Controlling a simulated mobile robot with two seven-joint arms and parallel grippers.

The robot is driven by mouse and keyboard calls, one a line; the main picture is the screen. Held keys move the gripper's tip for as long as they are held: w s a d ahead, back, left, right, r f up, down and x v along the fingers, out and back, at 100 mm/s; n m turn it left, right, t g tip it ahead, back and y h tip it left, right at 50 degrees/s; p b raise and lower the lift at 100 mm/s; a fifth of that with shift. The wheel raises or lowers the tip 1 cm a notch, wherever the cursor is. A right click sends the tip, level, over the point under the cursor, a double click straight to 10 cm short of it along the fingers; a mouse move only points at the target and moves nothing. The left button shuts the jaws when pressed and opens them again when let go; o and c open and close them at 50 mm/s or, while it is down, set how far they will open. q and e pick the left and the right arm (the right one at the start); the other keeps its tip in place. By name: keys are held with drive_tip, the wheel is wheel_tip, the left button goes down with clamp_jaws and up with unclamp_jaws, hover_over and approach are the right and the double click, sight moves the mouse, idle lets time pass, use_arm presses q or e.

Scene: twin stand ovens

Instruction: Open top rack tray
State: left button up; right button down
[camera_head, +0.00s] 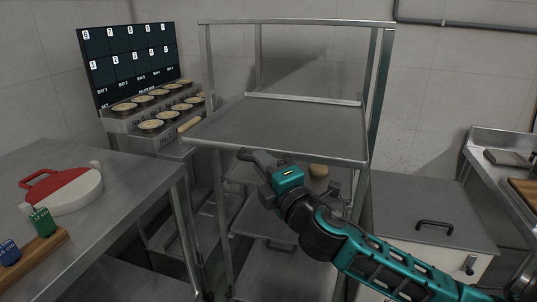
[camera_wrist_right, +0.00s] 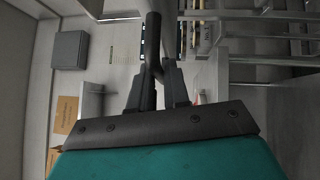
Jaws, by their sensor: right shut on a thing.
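The top rack tray (camera_head: 285,122) is a wide flat grey metal sheet in the metal rack (camera_head: 375,70). Its front edge appears to reach out past the rack's front posts. My right gripper (camera_head: 248,155) is at the tray's front edge, left of its middle. In the right wrist view the gripper's fingers (camera_wrist_right: 160,85) are closed around a dark bar (camera_wrist_right: 153,35); its join to the tray is not clear there. The hand hides part of the space under the tray. My left gripper is not in view.
Lower shelves (camera_head: 290,262) sit below the tray, with a round item (camera_head: 318,170) on one. A steel table (camera_head: 120,180) with a red and white board (camera_head: 62,188) stands left. A lidded white chest (camera_head: 430,215) stands right. Several filled pans (camera_head: 150,125) sit behind left.

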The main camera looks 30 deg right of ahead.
drive_tip(key=s+a, duration=0.3)
drive_tip(key=shift+a, duration=0.25)
drive_tip(key=c, duration=1.2)
unclamp_jaws()
drive_tip(key=shift+o, duration=0.2)
drive_tip(key=s+f+p, duration=0.1)
drive_tip(key=s+p, duration=0.1)
drive_tip(key=s, duration=1)
drive_tip(key=shift+s+a+f, duration=0.35)
drive_tip(key=shift+a, duration=0.05)
